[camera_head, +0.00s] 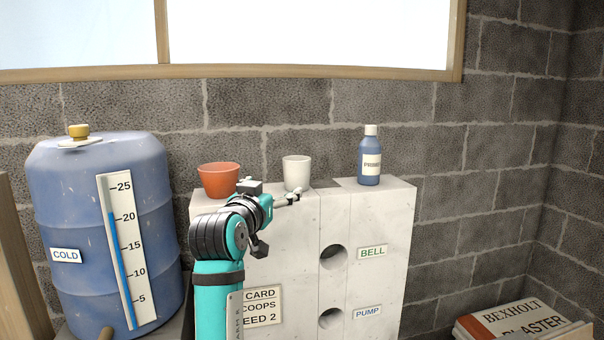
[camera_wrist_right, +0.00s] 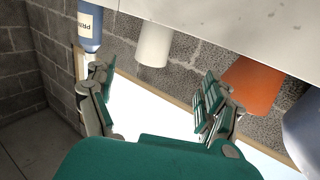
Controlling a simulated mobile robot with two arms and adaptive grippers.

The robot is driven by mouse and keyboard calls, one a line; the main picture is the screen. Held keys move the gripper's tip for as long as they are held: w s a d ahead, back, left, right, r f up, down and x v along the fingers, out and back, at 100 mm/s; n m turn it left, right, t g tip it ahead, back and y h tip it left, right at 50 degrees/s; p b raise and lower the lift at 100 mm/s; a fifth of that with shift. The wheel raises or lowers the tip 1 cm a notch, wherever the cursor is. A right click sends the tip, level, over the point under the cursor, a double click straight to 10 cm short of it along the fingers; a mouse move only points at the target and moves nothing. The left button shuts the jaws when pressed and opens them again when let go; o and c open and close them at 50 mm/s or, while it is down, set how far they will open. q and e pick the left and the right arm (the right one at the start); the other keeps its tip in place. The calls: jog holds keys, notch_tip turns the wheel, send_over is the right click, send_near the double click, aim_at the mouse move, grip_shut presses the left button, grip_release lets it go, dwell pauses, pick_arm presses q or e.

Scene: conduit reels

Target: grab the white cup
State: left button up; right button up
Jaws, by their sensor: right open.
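The white cup (camera_head: 297,172) stands upright on top of the pale block, between a terracotta pot and a blue bottle. It also shows in the right wrist view (camera_wrist_right: 154,45), upside down in that picture, beyond the fingers and between them. My right gripper (camera_head: 282,199) is in front of the block's top edge, just below and left of the cup in the head view. In the right wrist view my right gripper (camera_wrist_right: 155,86) has its fingers spread, with nothing between the tips. The cup looks apart from the fingers. My left gripper is not in view.
The terracotta pot (camera_head: 219,180) stands left of the cup, and the blue bottle (camera_head: 369,160) stands to its right. The pale block (camera_head: 385,215) has round holes in its front. A blue barrel (camera_head: 75,200) stands at left. Bags (camera_head: 520,322) lie at lower right.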

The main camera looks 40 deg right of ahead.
aim_at(293, 166)
jog(key=shift+m, duration=0.3)
jog(key=w+d+p, duration=0.1)
jog(key=d, duration=0.2)
jog(key=w+d+r+p, duration=0.1)
jog(key=w+d+p, duration=0.1)
jog(key=d, duration=0.1)
jog(key=w+d+r+p, duration=0.1)
jog(key=w+d, duration=0.1)
jog(key=d, duration=0.1)
jog(key=shift+d+r+p, duration=0.2)
jog(key=shift+d+p, duration=0.1)
jog(key=shift+d, duration=0.1)
jog(key=shift+w+d+f, duration=0.1)
jog(key=shift+w+d, duration=0.2)
jog(key=shift+d, duration=0.15)
jog(key=shift+w+d+p, duration=0.15)
jog(key=shift+d+p, duration=0.1)
jog(key=shift+p, duration=0.15)
jog(key=p+x, duration=0.2)
jog(key=x, duration=0.2)
jog(key=shift+w+d+f+p, duration=0.15)
jog(key=shift+d+p, duration=0.15)
jog(key=shift+d, duration=0.05)
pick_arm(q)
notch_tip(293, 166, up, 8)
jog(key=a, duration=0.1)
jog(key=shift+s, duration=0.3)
pick_arm(e)
jog(key=shift+a, duration=0.1)
